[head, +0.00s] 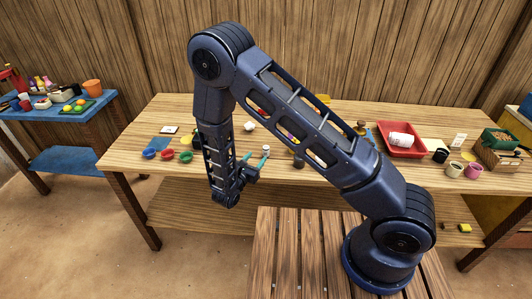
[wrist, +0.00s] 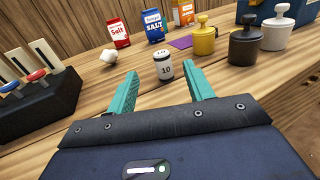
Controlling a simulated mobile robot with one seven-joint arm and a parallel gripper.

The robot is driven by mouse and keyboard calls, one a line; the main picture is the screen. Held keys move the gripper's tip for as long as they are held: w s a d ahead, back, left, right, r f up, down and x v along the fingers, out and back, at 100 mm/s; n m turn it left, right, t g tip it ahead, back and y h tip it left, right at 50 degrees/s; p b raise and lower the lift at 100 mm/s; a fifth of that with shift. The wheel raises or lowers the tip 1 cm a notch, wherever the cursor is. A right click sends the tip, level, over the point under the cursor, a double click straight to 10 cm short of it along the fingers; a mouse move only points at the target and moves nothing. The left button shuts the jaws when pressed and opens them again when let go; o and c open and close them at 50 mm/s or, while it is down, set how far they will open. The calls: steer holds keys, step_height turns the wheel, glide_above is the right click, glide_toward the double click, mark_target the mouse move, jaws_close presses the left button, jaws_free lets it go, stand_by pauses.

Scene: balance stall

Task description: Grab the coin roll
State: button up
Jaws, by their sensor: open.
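My gripper (head: 256,160) has teal fingers and hangs low over the front part of the wooden table in the head view. In the wrist view my gripper (wrist: 161,76) is open and nothing is held.
Salt packets (wrist: 118,33) and (wrist: 154,26) stand behind. Yellow (wrist: 204,41), black (wrist: 245,46) and white (wrist: 277,33) knobbed weights stand to the right. A dark block with coloured levers (wrist: 38,106) and a white lump (wrist: 108,56) are to the left. A red tray (head: 421,151) holds a white roll (head: 401,139).

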mark_target(266, 152)
steer(key=x, duration=0.6)
steer(key=shift+w+d, duration=0.1)
steer(key=shift+d, duration=0.05)
steer(key=shift+f+x, duration=0.2)
steer(key=shift+x, duration=1.15)
steer(key=shift+f+x, duration=0.15)
steer(key=shift+x, duration=1.2)
jaws_close()
steer(key=shift+r, duration=0.1)
